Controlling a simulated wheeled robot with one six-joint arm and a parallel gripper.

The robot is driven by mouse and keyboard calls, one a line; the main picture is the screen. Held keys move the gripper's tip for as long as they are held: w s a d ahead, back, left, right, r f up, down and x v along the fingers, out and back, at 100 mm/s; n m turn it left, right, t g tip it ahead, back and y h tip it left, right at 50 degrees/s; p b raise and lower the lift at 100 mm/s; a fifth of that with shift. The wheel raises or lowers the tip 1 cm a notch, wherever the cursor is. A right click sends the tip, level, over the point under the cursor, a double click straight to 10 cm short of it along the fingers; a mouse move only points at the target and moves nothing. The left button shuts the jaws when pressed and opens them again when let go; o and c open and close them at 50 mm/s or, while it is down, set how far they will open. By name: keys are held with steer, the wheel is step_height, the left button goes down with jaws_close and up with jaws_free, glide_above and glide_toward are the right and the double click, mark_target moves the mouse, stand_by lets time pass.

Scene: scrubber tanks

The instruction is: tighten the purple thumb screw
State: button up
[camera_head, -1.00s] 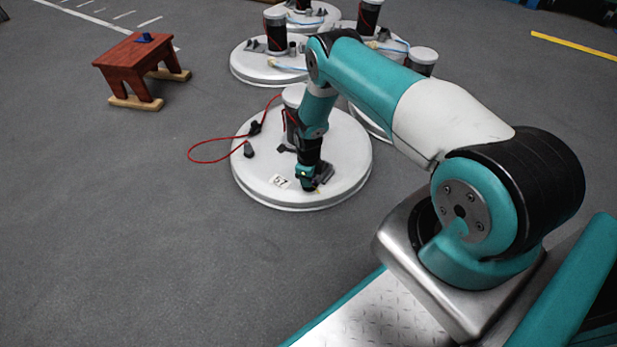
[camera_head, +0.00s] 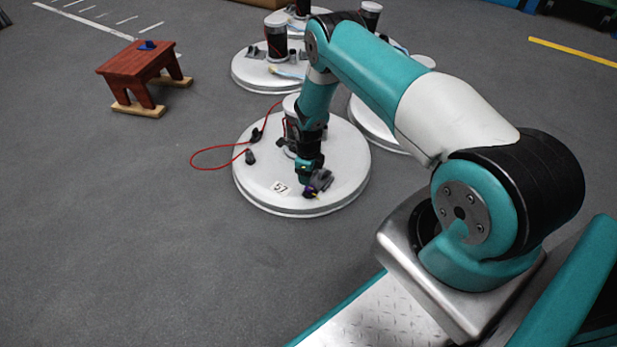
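The purple thumb screw (camera_head: 308,191) shows as a small purple spot with a little yellow by it, near the front rim of the white round tank lid (camera_head: 262,199) labelled 57. A dark grey fitting (camera_head: 323,180) sits beside the screw on its right. My gripper (camera_head: 306,179) points down just above and behind the screw. Its fingers are small and dark here, so I cannot tell whether they are open or shut, or whether they touch the screw.
A red cable (camera_head: 205,165) loops off the lid's left side, by dark clamps (camera_head: 250,157). More white lids (camera_head: 254,76) with black cylinders stand behind. A red-brown stool (camera_head: 136,62) with a blue object (camera_head: 148,45) is at the upper left.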

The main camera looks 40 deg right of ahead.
step_height(320, 180, up, 11)
steer(key=p, duration=0.3)
steer(key=shift+p, duration=0.4)
steer(key=shift+r, duration=0.1)
steer(key=s+a+r+n+y, duration=0.1)
steer(key=a+r+n, duration=0.4)
steer(key=r, duration=0.4)
steer(key=s+a+r+n, duration=0.2)
steer(key=a+r+n, duration=0.35)
steer(key=r, duration=0.45)
steer(key=s+a+r+n+y, duration=0.1)
steer(key=a+r+n, duration=0.45)
steer(key=r, duration=0.35)
steer(key=s+a+r+n+y, duration=0.1)
steer(key=s+a+r+n, duration=0.2)
steer(key=s+r+n, duration=0.35)
steer(key=s+a+r+n, duration=0.2)
steer(key=s+r+n, duration=0.2)
steer(key=s+n, duration=0.45)
steer(key=s+a+r+n+y, duration=0.1)
steer(key=s+a+r+n, duration=0.3)
steer(key=s, duration=0.6)
step_height(320, 180, up, 39)
steer(key=d+n+p, duration=0.1)
steer(key=p, duration=3.8)
steer(key=shift+w, duration=0.15)
steer(key=shift+f, duration=0.1)
